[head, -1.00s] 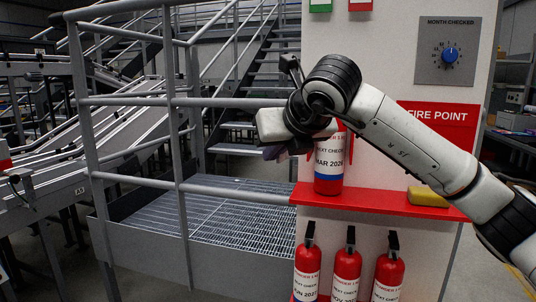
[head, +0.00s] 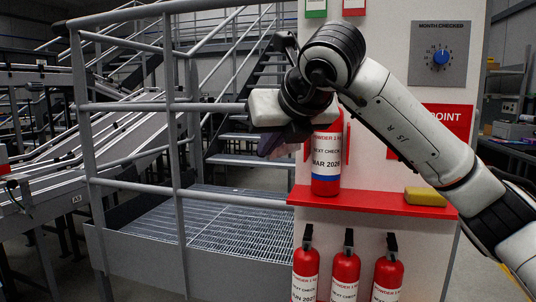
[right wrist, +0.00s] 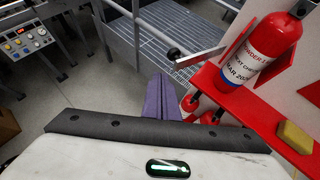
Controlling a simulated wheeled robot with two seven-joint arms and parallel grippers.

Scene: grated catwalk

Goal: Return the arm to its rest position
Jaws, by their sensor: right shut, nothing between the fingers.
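My right arm (head: 405,120) reaches across the head view from the lower right, in front of the fire point panel. My right gripper (head: 272,147) points left, beside the top of the upper fire extinguisher. Its purple fingers (right wrist: 162,98) are closed together and empty in the right wrist view. The red extinguisher (head: 326,185), with a white label reading MAR 2026, stands upright on the red shelf (head: 375,201). My wrist hides its top in the head view. In the right wrist view the extinguisher (right wrist: 262,52) is to the right, apart from the fingers. My left gripper is out of view.
A yellow block (head: 425,196) lies on the shelf's right part. Several extinguishers (head: 345,272) stand below. A dial panel (head: 439,54) and a red sign (head: 450,118) are on the white board. Grey railings (head: 174,130) and a grated platform (head: 230,222) are to the left.

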